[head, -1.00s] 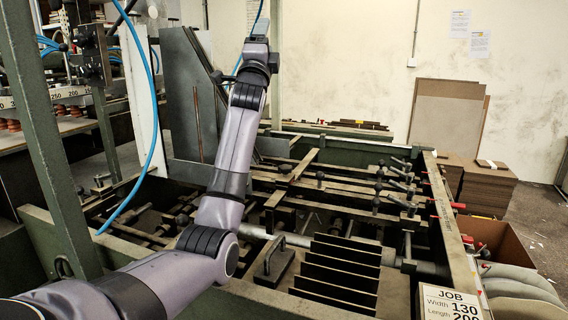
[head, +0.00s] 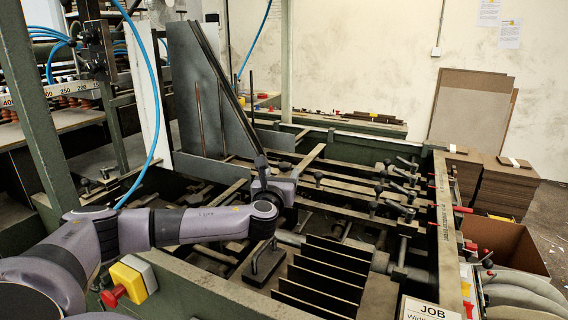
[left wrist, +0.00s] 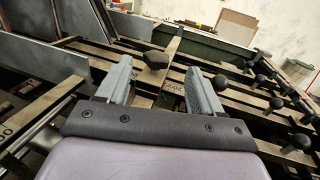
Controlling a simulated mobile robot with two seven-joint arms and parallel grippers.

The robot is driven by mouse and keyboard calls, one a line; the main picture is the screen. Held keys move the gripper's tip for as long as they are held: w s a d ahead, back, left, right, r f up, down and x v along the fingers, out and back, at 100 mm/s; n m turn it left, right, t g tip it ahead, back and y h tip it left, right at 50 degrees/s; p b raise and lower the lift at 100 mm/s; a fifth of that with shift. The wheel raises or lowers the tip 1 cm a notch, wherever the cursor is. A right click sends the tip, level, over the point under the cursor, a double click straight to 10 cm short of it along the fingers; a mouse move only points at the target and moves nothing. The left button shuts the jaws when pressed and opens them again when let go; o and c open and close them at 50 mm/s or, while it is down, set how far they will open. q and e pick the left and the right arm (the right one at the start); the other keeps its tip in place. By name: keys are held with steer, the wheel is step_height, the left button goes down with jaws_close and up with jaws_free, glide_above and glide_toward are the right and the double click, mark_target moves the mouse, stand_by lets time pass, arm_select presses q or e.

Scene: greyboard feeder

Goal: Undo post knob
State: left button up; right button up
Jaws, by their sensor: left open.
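My left gripper (head: 261,163) is above the machine's rails in the head view, with its fingers small and dark there. In the left wrist view my left gripper (left wrist: 159,66) has its two grey fingers spread wide and holds nothing. A black post knob (left wrist: 157,60) shows between the fingertips, on a rail beyond them. I cannot tell how far ahead of the fingers it is, and no contact shows. In the head view I cannot pick out this knob for sure near the gripper. My right gripper is not in view.
Several other black knobs (head: 318,178) and clamp handles stand on the rails to the right. A grey sheet-metal guide (head: 200,95) rises behind the gripper. Dark upright plates (head: 325,265) and a black handle block (head: 265,262) are nearer. A yellow box with a red button (head: 130,282) sits below my arm.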

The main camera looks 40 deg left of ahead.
mark_target(284, 167)
arm_select(q)
steer(key=shift+s+a+f, duration=0.1)
steer(key=shift+f, duration=0.1)
steer(key=shift+a, duration=0.15)
steer(key=shift+p+x, duration=0.35)
steer(key=shift+x, duration=3.05)
steer(key=c, duration=1)
steer(key=shift+o, duration=0.2)
